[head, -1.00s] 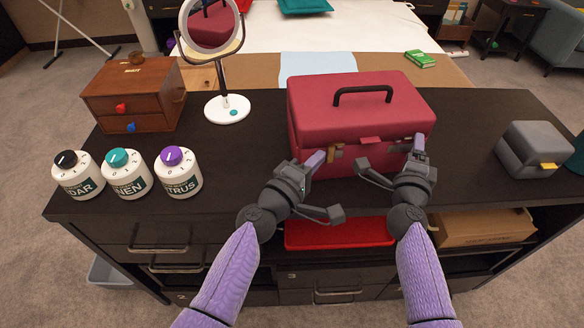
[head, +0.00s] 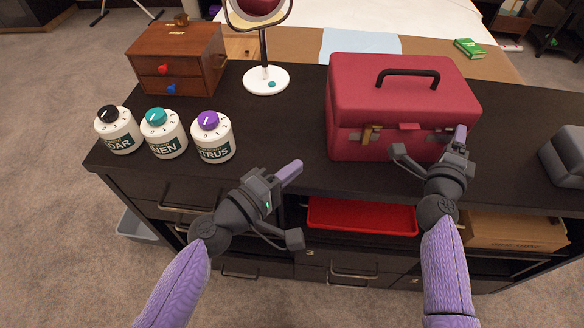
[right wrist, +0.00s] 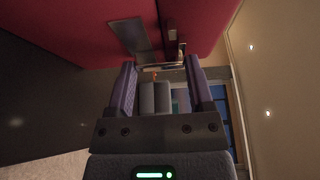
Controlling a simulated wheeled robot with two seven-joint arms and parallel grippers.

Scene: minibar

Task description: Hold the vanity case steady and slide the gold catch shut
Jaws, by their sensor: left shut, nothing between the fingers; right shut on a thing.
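The red vanity case (head: 400,100) stands closed on the dark counter, its black handle (head: 408,76) on top. A gold catch (head: 369,134) is on the left of its front, and a red tab (head: 410,127) is in the middle. My right gripper (head: 460,136) is at the right of the case front, shut on the right catch, which the fingers mostly hide. In the right wrist view a metal piece (right wrist: 172,66) shows between the fingertips, against the red case. My left gripper (head: 291,172) is shut and empty, left of the case and apart from it.
Three dial-topped jars (head: 163,136) and a wooden drawer box (head: 176,62) stand at the left. A grey box (head: 566,155) is at the right edge. A red tray (head: 361,216) lies below the counter edge.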

